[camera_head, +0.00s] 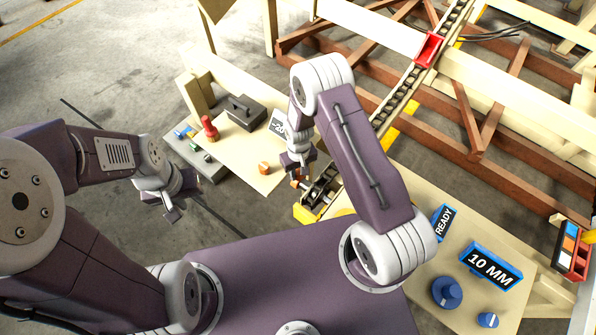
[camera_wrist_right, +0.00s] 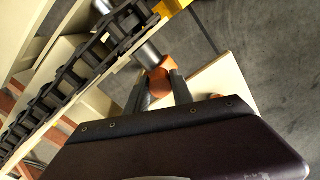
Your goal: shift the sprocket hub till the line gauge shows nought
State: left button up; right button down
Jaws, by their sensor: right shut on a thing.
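My right gripper (camera_wrist_right: 158,90) is shut on an orange hub knob (camera_wrist_right: 160,76) at the end of a grey shaft (camera_wrist_right: 147,55). The shaft meets the dark chain sprocket (camera_wrist_right: 122,24) at the end of the conveyor. In the head view my right gripper (camera_head: 299,176) is beside the sprocket (camera_head: 318,195), partly hiding the knob.
A chain conveyor (camera_head: 397,98) carrying a red block (camera_head: 429,50) runs to the upper right. The left table (camera_head: 240,150) holds a red knob (camera_head: 209,127), a dark box (camera_head: 241,113) and a loose orange piece (camera_head: 264,168). A READY sign (camera_head: 444,222) and a 10 MM sign (camera_head: 491,266) stand right.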

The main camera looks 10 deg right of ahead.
jog(key=shift+s+d, duration=0.35)
jog(key=shift+s, duration=0.1)
jog(key=shift+s+d, duration=0.3)
jog(key=c, duration=1.1)
grip_release()
jog(key=shift+w+a, duration=0.1)
jog(key=shift+a, duration=0.05)
pick_arm(q)
jog(key=shift+s+d+r, duration=0.3)
jog(key=shift+s, duration=0.05)
pick_arm(e)
jog(key=shift+r, duration=0.1)
pick_arm(q)
jog(key=shift+r+p, duration=0.65)
jog(key=shift+p, duration=0.15)
pick_arm(e)
notch_tip(320, 180, up, 9)
pick_arm(q)
jog(key=shift+r, duration=0.1)
